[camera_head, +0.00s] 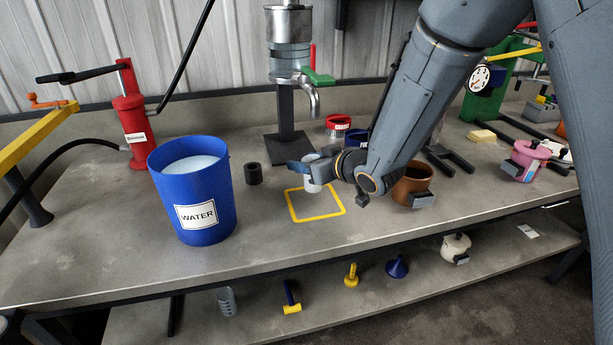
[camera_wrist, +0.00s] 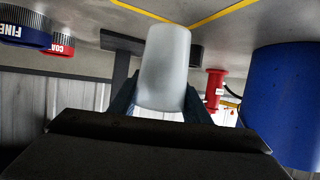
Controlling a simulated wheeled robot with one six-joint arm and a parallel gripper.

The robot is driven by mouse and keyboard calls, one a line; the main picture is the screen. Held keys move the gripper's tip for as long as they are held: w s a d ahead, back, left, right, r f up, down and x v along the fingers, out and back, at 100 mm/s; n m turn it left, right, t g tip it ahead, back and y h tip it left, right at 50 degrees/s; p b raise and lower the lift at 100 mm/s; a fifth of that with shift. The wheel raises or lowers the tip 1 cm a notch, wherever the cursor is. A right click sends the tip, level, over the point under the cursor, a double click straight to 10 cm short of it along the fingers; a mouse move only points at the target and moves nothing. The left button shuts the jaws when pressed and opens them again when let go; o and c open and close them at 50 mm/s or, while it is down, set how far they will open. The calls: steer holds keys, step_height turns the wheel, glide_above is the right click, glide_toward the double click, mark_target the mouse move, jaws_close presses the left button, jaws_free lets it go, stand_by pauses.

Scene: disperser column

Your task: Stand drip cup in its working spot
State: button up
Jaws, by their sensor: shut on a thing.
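The drip cup, a pale frosted cup (camera_head: 314,178), is held in my gripper (camera_head: 308,170) at the back part of a yellow square outline (camera_head: 317,218) on the bench. In the wrist view the cup (camera_wrist: 164,72) stands between my two fingers (camera_wrist: 162,106), which press on its sides. The cup looks upright; I cannot tell whether its base touches the bench. A metal disperser column (camera_head: 289,55) with a bent spout (camera_head: 313,100) and green lever stands behind it. My fingers partly hide the cup in the head view.
A blue WATER bucket (camera_head: 200,200) stands left of the outline, with a small black cylinder (camera_head: 254,173) between. A brown pot (camera_head: 412,186) is close on the right. A red tin (camera_head: 338,125) and a blue tin stand behind my wrist. The front of the outline is clear.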

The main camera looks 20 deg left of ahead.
steer(key=shift+f, duration=2)
steer(key=shift+s+f, duration=0.1)
steer(key=o, duration=1)
steer(key=v, duration=1.2)
